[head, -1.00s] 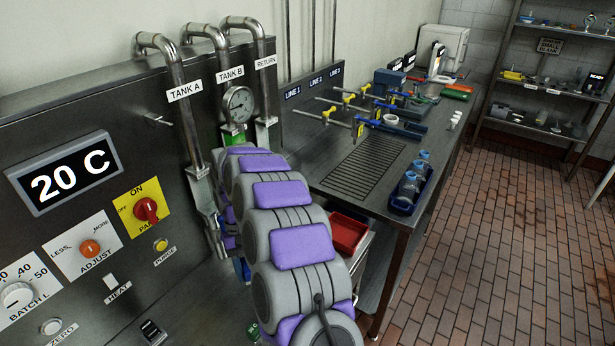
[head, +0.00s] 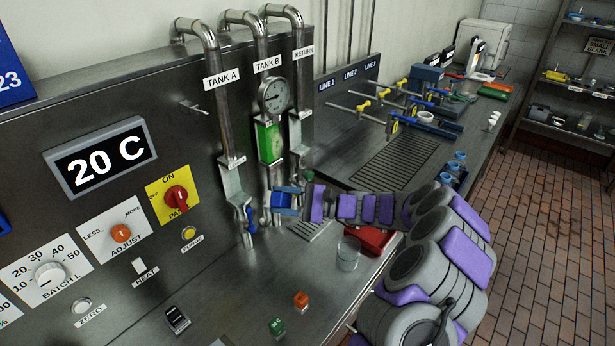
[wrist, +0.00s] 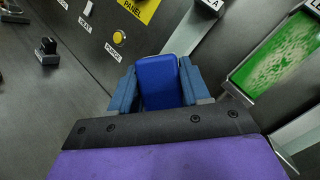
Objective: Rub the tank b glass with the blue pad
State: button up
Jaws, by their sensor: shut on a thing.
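The tank B glass (head: 269,141) is a green-lit upright window below the round gauge, under the TANK B label. It also shows close up at the right of the wrist view (wrist: 285,55), with pale droplets or smears over the green. My gripper (head: 287,200) is in front of the panel, below the glass and apart from it. In the wrist view, my gripper (wrist: 160,88) is shut on the blue pad (wrist: 158,82), which sits between its two blue fingers. The pad's far side is hidden.
The TANK A pipe and its blue-handled valve (head: 250,219) stand left of the glass; the RETURN pipe (head: 301,90) stands right. A clear beaker (head: 348,254), a red tray (head: 374,240) and small orange (head: 301,300) and green (head: 277,326) blocks are on the counter below.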

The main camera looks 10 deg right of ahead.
aim_at(271, 123)
jog(key=w+d+r+m+t+h, duration=0.1)
jog(key=w+d+r+m+t, duration=0.25)
jog(key=d+t, duration=0.35)
jog(key=shift+n, duration=0.35)
jog(key=shift+w+a+r, duration=0.1)
jog(key=shift+w+a, duration=0.45)
jog(key=shift+w, duration=0.3)
jog(key=shift+w+a+f, duration=0.1)
jog(key=shift+w+a, duration=0.45)
jog(key=shift+w, duration=0.3)
jog(key=shift+w+a+r, duration=0.1)
jog(key=shift+w+a, duration=0.45)
jog(key=shift+w, duration=0.3)
jog(key=shift+w+a, duration=0.55)
jog(key=shift+w, duration=0.15)
jog(key=shift+s+d+r+p, duration=0.1)
jog(key=shift+r+p, duration=0.45)
jog(key=shift+r, duration=1.35)
jog(key=shift+r+p, duration=1.7)
jog(key=shift+r, duration=2.1)
jog(key=shift+f, duration=0.1)
